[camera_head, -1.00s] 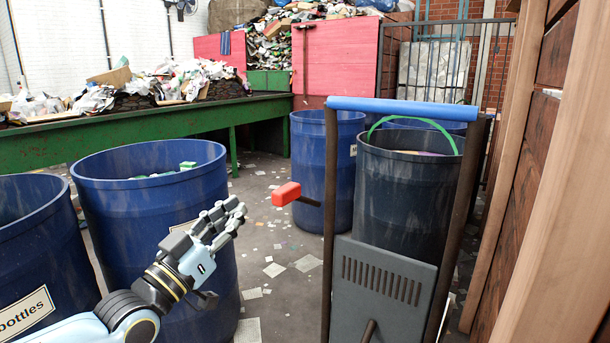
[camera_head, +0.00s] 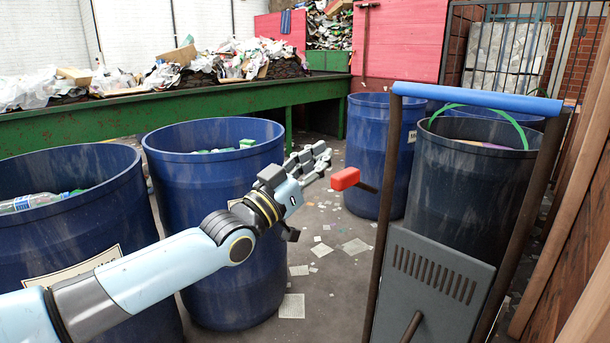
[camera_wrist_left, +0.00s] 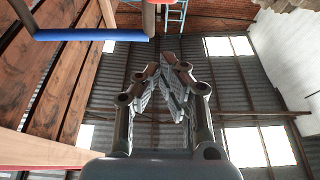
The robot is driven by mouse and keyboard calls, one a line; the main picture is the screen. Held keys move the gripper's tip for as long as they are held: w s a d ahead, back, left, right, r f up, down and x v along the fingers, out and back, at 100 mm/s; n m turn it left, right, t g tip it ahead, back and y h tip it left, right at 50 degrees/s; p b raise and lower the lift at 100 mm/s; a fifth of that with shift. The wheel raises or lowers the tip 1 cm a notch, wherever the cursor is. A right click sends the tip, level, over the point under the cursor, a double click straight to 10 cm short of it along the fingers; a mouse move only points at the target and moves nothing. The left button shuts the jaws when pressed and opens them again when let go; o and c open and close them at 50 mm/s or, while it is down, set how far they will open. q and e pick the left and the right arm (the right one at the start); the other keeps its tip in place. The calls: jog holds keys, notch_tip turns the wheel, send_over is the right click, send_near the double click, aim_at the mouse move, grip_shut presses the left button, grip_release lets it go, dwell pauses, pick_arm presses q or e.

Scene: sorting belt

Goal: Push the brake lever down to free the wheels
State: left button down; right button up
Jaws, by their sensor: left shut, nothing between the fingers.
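The brake lever has a red grip (camera_head: 345,179) on a short dark rod. It sticks out to the left from the upright of the cart (camera_head: 440,275), about level. My left gripper (camera_head: 322,156) is shut and empty. In the head view its fingertips appear just left of and slightly higher than the red grip, with a small gap between them. The left wrist view shows the closed fingers (camera_wrist_left: 170,75) pointing up the picture, with the cart's blue handle bar (camera_wrist_left: 90,34) at upper left. My right gripper is in neither view.
The cart carries a dark bin (camera_head: 470,175) with a green hoop. Blue barrels stand at left (camera_head: 70,225), beside my arm (camera_head: 215,215) and behind the lever (camera_head: 375,130). A green conveyor (camera_head: 200,107) piled with waste runs behind. Scraps litter the floor.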

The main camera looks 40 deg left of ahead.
pick_arm(q)
jog(key=shift+w+d+f+b, duration=0.15)
jog(key=shift+w+f+b, duration=0.45)
jog(key=shift+w+f, duration=1)
jog(key=shift+r, duration=0.1)
